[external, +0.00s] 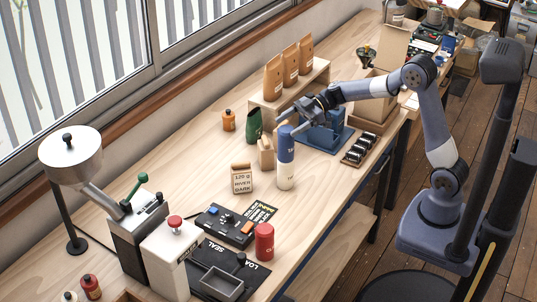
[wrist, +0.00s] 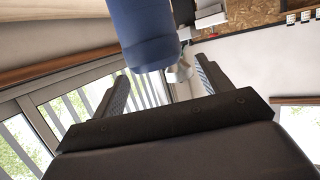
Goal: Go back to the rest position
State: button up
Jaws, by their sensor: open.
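My gripper (external: 288,119) is at the end of my outstretched arm above the bench. Its jaws point left and are open, close to the top of a tall blue-and-white bottle (external: 286,170) in the external view. The bottle stands upright on the bench; whether the fingers touch it cannot be told. In the wrist view both fingers of my gripper (wrist: 163,84) are spread apart, with no object clearly clamped between them. A blue cylinder (wrist: 145,35) shows at the top centre, beyond the fingers.
A wooden shelf (external: 266,113) with brown bags stands behind my gripper, and a blue stand (external: 322,138) is below it. A small bag (external: 242,178), red canister (external: 264,242) and sealing machine (external: 172,262) are nearer.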

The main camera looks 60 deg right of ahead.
jog(key=shift+r, duration=0.3)
jog(key=shift+f, duration=0.1)
